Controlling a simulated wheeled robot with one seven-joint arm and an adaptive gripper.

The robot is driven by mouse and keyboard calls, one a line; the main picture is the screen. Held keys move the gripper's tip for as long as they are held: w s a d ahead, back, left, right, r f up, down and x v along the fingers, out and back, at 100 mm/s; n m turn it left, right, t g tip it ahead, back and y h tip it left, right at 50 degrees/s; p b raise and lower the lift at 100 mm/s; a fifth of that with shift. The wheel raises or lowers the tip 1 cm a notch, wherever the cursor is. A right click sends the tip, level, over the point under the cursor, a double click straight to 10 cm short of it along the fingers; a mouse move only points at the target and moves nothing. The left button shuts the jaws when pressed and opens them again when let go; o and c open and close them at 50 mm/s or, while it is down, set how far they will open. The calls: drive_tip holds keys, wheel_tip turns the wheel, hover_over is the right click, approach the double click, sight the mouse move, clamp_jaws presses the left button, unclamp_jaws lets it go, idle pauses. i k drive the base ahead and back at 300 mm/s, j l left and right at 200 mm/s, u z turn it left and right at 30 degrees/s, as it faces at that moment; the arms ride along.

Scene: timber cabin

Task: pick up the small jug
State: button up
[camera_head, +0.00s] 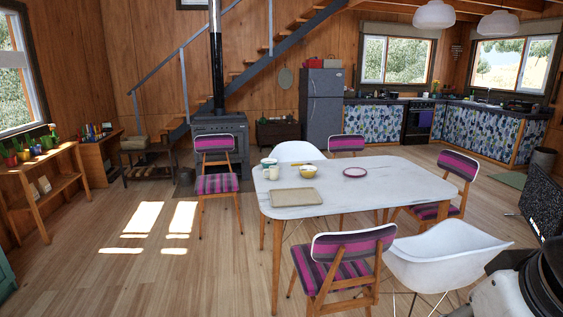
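A group of small pale vessels stands at the far left part of the white table (400,182). A pale upright vessel (273,173) there may be the small jug. Another pale vessel (266,164) is just behind and left of it. They are too small for me to make out a handle or spout. Parts of my own arm show at the bottom right corner, well away from these vessels. My gripper's fingers do not show.
On the table are a yellow bowl (307,171), a pink plate (355,172) and a beige tray (296,197). Striped chairs (343,262) and a white shell chair (446,252) stand close around the table. Open wooden floor (170,270) lies to the left.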

sight(273, 170)
drive_tip(key=i+j, duration=1)
drive_tip(key=i, duration=0.2)
drive_tip(key=i+j, duration=1.05)
drive_tip(key=i, duration=0.15)
drive_tip(key=i+l+z, duration=0.05)
